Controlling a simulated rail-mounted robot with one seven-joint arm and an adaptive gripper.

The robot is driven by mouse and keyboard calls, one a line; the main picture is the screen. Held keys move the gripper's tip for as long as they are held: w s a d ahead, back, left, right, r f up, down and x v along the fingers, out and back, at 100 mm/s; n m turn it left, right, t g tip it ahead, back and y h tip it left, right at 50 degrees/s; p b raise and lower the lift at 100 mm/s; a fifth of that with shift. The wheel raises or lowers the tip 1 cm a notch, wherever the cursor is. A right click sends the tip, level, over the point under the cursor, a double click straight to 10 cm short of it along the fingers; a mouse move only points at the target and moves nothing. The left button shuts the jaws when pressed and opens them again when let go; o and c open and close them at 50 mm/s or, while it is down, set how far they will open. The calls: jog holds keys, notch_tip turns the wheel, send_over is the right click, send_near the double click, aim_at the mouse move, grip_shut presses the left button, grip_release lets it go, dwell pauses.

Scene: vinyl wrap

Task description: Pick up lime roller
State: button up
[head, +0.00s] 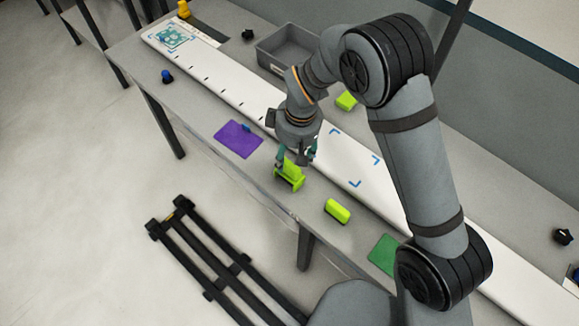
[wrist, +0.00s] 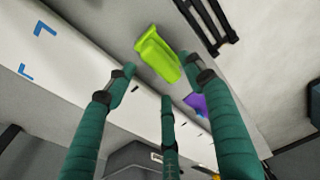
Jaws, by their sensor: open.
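A lime-green piece with a raised upright part (head: 290,176), perhaps the lime roller, stands near the front edge of the grey table. It also shows in the wrist view (wrist: 157,54), beyond my fingertips. My gripper (head: 296,158) is just above it in the head view, with teal fingers spread apart. In the wrist view my gripper (wrist: 163,85) is open, with nothing between the fingers. Contact with the piece cannot be told. A plainer lime block (head: 337,211) lies to the right, and another lime item (head: 346,100) lies behind the white strip.
A purple sheet (head: 238,139) with a small blue item lies left of my gripper. A green sheet (head: 384,256) lies to the right. A long white strip (head: 222,88) runs along the table. A grey bin (head: 268,58) stands behind it.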

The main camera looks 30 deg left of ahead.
aim_at(291, 162)
notch_tip(291, 162, down, 3)
jog(key=shift+s+d+f+p, duration=0.1)
jog(key=shift+s+d+p, duration=0.05)
jog(key=shift+p, duration=0.4)
jog(key=shift+f, duration=0.25)
jog(key=shift+c, duration=0.8)
jog(key=c, duration=1.1)
jog(key=shift+a, duration=0.2)
jog(key=shift+c, duration=0.4)
